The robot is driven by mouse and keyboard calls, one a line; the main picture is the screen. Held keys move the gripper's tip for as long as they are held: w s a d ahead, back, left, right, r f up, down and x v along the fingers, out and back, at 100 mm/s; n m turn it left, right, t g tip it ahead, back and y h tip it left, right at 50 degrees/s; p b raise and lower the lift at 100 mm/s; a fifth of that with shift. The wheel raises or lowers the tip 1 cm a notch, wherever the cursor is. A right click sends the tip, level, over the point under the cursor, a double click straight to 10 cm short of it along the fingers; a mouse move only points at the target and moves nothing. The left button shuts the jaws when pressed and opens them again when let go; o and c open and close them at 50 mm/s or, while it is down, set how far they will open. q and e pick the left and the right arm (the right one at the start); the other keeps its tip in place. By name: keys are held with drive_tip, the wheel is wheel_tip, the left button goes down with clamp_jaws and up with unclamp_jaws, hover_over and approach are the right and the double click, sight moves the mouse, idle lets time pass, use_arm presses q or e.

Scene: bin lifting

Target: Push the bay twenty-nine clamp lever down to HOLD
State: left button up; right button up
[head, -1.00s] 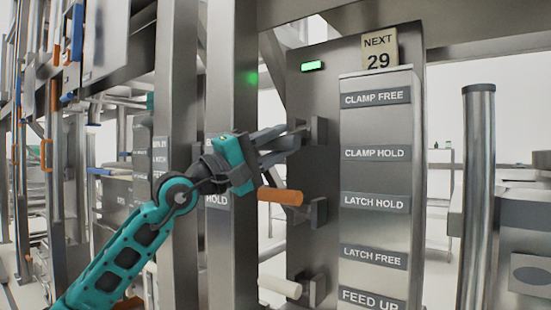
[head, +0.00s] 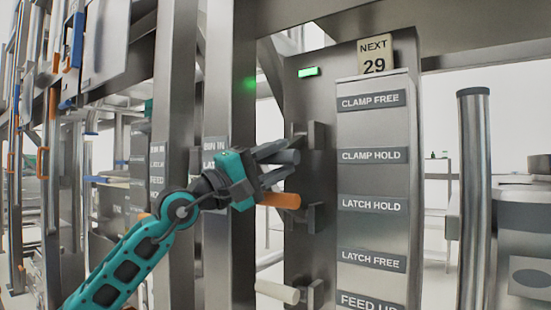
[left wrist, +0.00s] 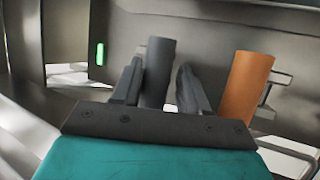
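The clamp lever's dark grey handle (head: 287,157) points left from its block (head: 316,136) on the bay 29 panel, beside the CLAMP HOLD label (head: 374,156). The CLAMP FREE label (head: 371,102) is above. My left gripper (head: 277,163) is around the handle, one finger on each side. In the left wrist view, the handle (left wrist: 158,68) stands between the fingers of my left gripper (left wrist: 160,82), close against both; any small gap is hard to judge. My right gripper is out of view.
An orange latch handle (head: 281,200) is just below my left gripper, beside it in the left wrist view (left wrist: 249,92). A white handle (head: 277,291) is lower. A green light (head: 308,72) is lit above. Steel posts (head: 229,100) stand left of the panel.

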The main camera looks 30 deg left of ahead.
use_arm(q)
drive_tip(key=o, duration=0.3)
drive_tip(key=shift+w+f, duration=0.1)
drive_tip(key=b+v, duration=0.2)
drive_tip(key=v, duration=1.1)
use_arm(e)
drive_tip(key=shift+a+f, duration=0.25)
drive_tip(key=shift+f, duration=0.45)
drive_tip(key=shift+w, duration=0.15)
